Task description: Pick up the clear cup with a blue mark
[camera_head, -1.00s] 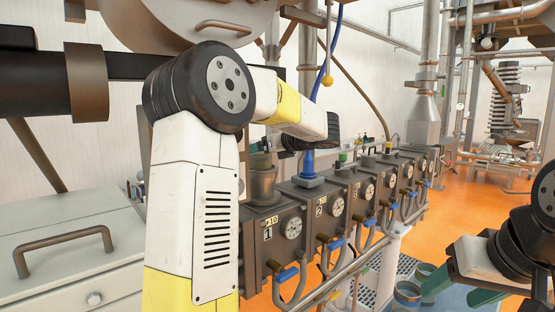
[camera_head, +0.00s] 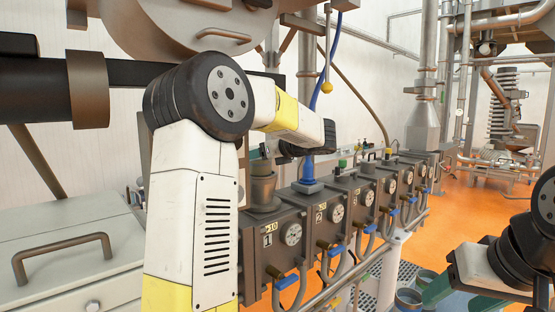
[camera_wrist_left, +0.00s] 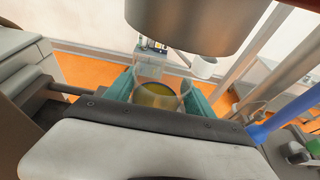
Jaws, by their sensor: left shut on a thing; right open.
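My left gripper (camera_wrist_left: 157,95) shows in the left wrist view, its teal fingers shut on the sides of a clear cup (camera_wrist_left: 156,96) with a yellowish inside. No blue mark can be made out on the cup. A metal cylinder (camera_wrist_left: 185,22) is close ahead of it. In the head view my left arm hides most of this gripper and the cup, above the left end of the machine row. My right gripper (camera_head: 455,297) is at the lower right of the head view, its teal fingers apart and empty.
A row of numbered grey machine blocks (camera_head: 320,213) with gauges, valves and hoses runs across the middle. A metal cup-shaped fitting (camera_head: 263,190) stands on its left end. Metal buckets (camera_head: 408,299) stand low at right. A grey cabinet (camera_head: 70,240) is at left. Orange floor is open beyond.

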